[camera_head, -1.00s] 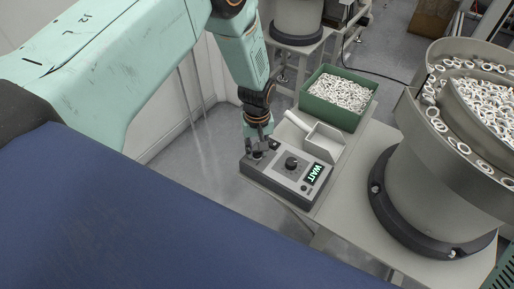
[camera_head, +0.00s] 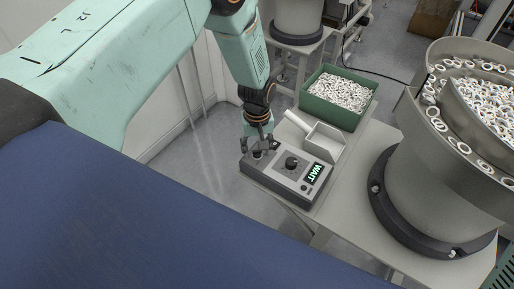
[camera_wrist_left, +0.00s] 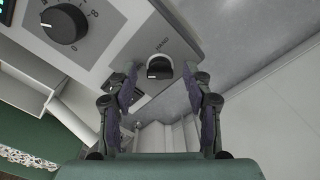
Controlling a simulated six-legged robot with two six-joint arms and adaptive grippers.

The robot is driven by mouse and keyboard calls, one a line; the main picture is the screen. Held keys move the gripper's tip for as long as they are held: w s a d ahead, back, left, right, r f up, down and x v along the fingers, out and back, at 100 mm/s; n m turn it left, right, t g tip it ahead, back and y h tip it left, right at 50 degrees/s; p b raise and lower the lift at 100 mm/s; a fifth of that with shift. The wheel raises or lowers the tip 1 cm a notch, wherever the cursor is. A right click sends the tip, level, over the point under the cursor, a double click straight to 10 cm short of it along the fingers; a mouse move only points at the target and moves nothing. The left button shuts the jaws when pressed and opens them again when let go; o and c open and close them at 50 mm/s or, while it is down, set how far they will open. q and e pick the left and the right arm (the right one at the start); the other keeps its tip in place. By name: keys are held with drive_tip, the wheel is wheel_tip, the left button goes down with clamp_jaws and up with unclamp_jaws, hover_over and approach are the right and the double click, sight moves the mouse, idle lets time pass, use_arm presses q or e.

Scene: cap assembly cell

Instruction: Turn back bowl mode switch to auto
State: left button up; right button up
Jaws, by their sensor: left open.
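The grey control box (camera_head: 282,178) sits on the table with a lit display reading WAIT (camera_head: 314,172). The mode switch, a small black knob (camera_wrist_left: 159,68), is near the box's end, with a label beside it that seems to read HAND. In the head view the switch (camera_head: 257,155) is partly hidden by my left gripper (camera_head: 264,146). In the left wrist view my left gripper (camera_wrist_left: 163,82) is open, its two fingers on either side of the switch and apart from it. My right gripper is not in view.
A larger dial (camera_wrist_left: 65,24) is on the same box; it also shows in the head view (camera_head: 292,163). A white scoop (camera_head: 325,142) lies behind the box. A green bin of rings (camera_head: 338,97) and a large bowl feeder (camera_head: 430,200) stand close by.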

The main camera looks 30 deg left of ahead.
sight(257, 151)
use_arm(q)
wheel_tip(257, 151, up, 12)
drive_tip(key=shift+f, duration=0.15)
idle(0.7)
